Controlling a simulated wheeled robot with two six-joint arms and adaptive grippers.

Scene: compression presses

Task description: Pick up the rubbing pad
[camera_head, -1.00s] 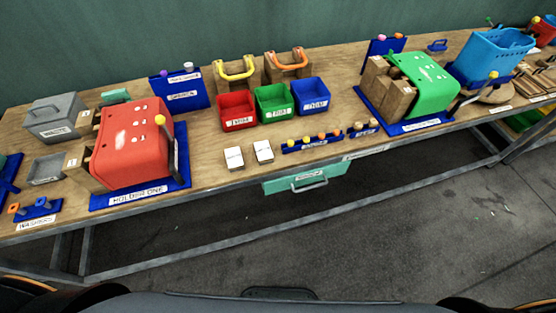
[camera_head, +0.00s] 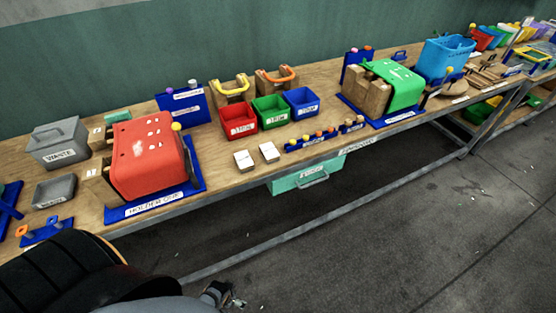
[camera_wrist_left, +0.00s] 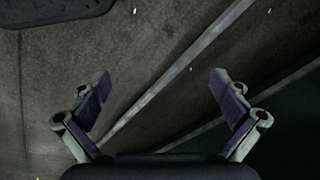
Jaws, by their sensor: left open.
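I cannot tell for sure which thing is the rubbing pad. A small teal block (camera_head: 117,116) lies behind the red press, next to the grey waste box. Two wooden blocks with curved handles stand at the back, one with a yellow handle (camera_head: 231,91) and one with an orange handle (camera_head: 275,78). My left gripper (camera_head: 224,296) shows small at the bottom of the head view, in front of the bench and far from these things. In the left wrist view my left gripper (camera_wrist_left: 160,100) is open and empty, with floor beyond it. My right gripper is not in view.
A red press (camera_head: 150,155) and a green press (camera_head: 398,88) stand on the bench. Between them are red (camera_head: 238,117), green (camera_head: 269,109) and blue (camera_head: 300,102) bins and two white stacks (camera_head: 244,160). A teal drawer (camera_head: 308,176) hangs under the bench edge. The floor in front is free.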

